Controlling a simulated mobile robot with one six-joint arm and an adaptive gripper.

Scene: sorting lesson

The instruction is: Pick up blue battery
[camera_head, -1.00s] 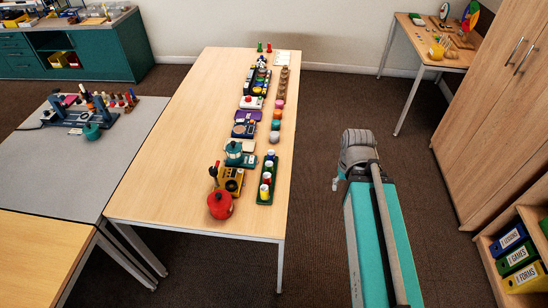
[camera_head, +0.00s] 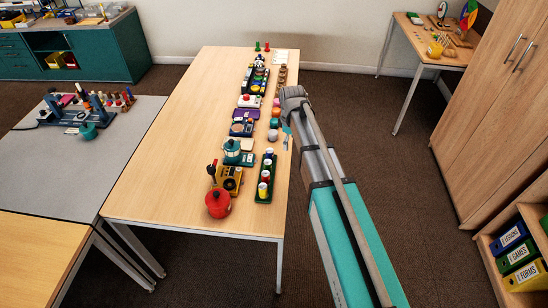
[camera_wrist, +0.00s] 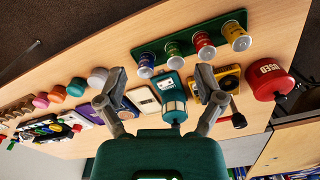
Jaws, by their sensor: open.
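A green tray (camera_wrist: 190,41) holds several upright batteries in a row; it also shows near the right edge of the table in the head view (camera_head: 262,199). The battery at the tray's far end looks blue and white (camera_wrist: 146,64) and is the blue battery; in the head view (camera_head: 269,153) it is small. Beside it stand a green one (camera_wrist: 174,55), a red one (camera_wrist: 204,46) and a yellow one (camera_wrist: 236,39). My gripper (camera_wrist: 162,78) is open and empty, its fingers spread wide, apart from the battery. In the head view my gripper (camera_head: 287,133) is over the table's right edge.
A teal lantern-like object (camera_wrist: 172,98), a yellow box (camera_wrist: 229,80) and a red "USED" container (camera_wrist: 268,78) stand near the tray. Grey, orange and pink round pieces (camera_wrist: 75,87) line the table edge beyond it. The table's left part (camera_head: 165,150) is clear.

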